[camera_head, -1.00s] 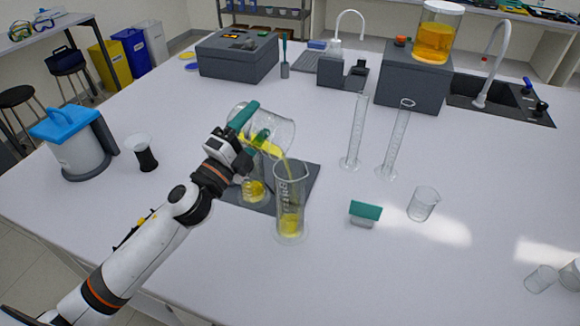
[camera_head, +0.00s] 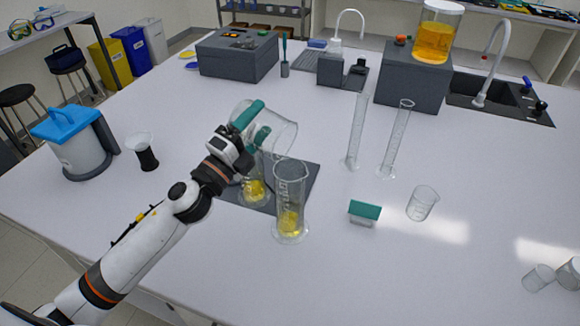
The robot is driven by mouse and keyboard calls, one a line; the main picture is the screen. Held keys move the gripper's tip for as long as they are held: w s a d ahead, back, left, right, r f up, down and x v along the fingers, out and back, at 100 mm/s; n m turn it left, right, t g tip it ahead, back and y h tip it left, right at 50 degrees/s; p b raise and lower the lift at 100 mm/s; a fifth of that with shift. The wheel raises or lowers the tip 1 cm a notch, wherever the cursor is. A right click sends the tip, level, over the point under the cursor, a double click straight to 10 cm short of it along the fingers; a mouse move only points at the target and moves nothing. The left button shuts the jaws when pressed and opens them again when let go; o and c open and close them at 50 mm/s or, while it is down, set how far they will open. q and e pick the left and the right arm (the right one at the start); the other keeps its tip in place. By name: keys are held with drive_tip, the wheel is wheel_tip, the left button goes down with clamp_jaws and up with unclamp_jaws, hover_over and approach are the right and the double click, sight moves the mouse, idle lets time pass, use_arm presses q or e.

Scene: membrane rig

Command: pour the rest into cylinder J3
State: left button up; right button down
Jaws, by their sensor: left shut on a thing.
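My left gripper (camera_head: 250,138) is shut on the green handle of a clear glass jug (camera_head: 280,136). The jug is held tilted, mouth to the right, above a tall clear cylinder (camera_head: 291,180). No liquid stream shows, and the jug looks empty or almost so. The cylinder stands upright at the front corner of the dark mat (camera_head: 303,180), with yellow liquid in its lower part. I cannot read a J3 label on it. A glass vessel with yellow liquid (camera_head: 255,190) stands on the mat, partly hidden by my gripper. My right gripper is not in view.
Two narrow empty cylinders (camera_head: 396,140) stand behind right. A black-based cup (camera_head: 144,152) and blue-lidded container (camera_head: 75,145) are at left.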

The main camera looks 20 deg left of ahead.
sight(265, 130)
use_arm(q)
drive_tip(key=shift+r, duration=0.15)
idle(0.7)
drive_tip(key=shift+s+d+r+m+g+h+p, duration=0.15)
drive_tip(key=shift+d+r+m+h+p, duration=0.25)
drive_tip(key=shift+m, duration=0.3)
drive_tip(key=shift+d+r+m+g+h+p, duration=0.1)
drive_tip(key=shift+d+r+m+h+p, duration=0.1)
drive_tip(key=shift+m+p, duration=0.4)
drive_tip(key=shift+s+d+r+m+g+h+p, duration=0.1)
drive_tip(key=shift+d+r+m+g+h+p, duration=0.15)
drive_tip(key=shift+m, duration=0.55)
drive_tip(key=m+p, duration=0.1)
drive_tip(key=d+m+g+h+p, duration=0.1)
drive_tip(key=m, duration=0.1)
drive_tip(key=d+r+m+p, duration=0.1)
drive_tip(key=shift+s+d+m+p, duration=0.15)
drive_tip(key=shift+s+m+p, duration=0.15)
drive_tip(key=shift+s+m, duration=0.1)
drive_tip(key=shift+d+m+g+h+p, duration=0.4)
drive_tip(key=shift+m+g+h+p, duration=0.1)
drive_tip(key=shift+m, duration=0.2)
drive_tip(key=shift+s+f+y, duration=0.1)
drive_tip(key=shift+f+y, duration=0.05)
drive_tip(key=shift+y, duration=0.1)
